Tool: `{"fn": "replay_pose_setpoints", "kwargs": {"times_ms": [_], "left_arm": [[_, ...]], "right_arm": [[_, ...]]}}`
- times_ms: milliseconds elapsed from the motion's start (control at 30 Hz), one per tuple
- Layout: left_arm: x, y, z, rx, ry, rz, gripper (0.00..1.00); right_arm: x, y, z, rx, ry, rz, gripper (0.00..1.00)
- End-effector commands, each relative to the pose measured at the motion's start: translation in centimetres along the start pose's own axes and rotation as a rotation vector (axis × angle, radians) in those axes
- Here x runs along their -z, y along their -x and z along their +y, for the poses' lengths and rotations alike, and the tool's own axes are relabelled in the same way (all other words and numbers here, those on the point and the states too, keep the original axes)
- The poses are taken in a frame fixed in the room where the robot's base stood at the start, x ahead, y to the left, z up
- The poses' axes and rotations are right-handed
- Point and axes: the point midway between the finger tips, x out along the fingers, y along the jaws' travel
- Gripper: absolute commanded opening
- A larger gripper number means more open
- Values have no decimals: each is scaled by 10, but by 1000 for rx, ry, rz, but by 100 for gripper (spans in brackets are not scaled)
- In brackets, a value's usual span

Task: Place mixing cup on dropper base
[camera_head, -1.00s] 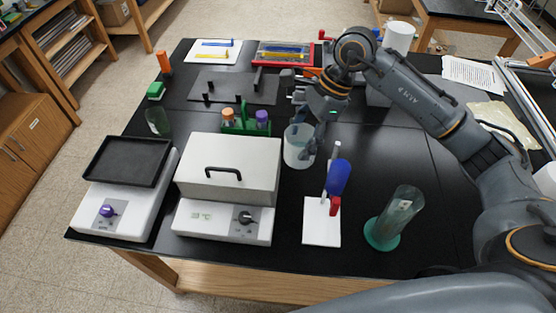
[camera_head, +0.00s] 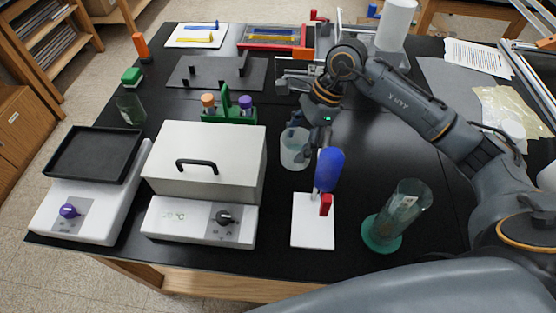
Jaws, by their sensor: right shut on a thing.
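The mixing cup (camera_head: 293,150) is a translucent, whitish beaker-like cup near the middle of the black table, upright behind the dropper stand. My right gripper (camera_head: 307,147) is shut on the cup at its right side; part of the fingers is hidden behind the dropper. The dropper base (camera_head: 312,228) is a flat white plate near the front of the table, with a rod, a blue bulb (camera_head: 329,170) and a red piece (camera_head: 326,204) above it. The cup is behind the base and apart from it. I cannot tell the cup's exact height. My left gripper is not in view.
A white box-topped device (camera_head: 205,165) stands left of the cup, with a flat-topped balance (camera_head: 85,185) further left. A green-based glass cylinder (camera_head: 400,215) stands right of the base. A green tube rack (camera_head: 230,112) is behind. Bare table lies between base and cylinder.

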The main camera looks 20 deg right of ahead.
Motion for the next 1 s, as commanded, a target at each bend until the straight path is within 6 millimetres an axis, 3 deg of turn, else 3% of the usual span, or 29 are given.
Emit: {"fn": "replay_pose_setpoints", "kwargs": {"times_ms": [567,967,1000], "left_arm": [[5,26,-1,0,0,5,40],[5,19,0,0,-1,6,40],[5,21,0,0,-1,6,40]], "right_arm": [[25,-59,1,-1,-1,-1,42],[28,-66,0,2,2,0,42],[27,-65,0,1,2,0,72]]}}
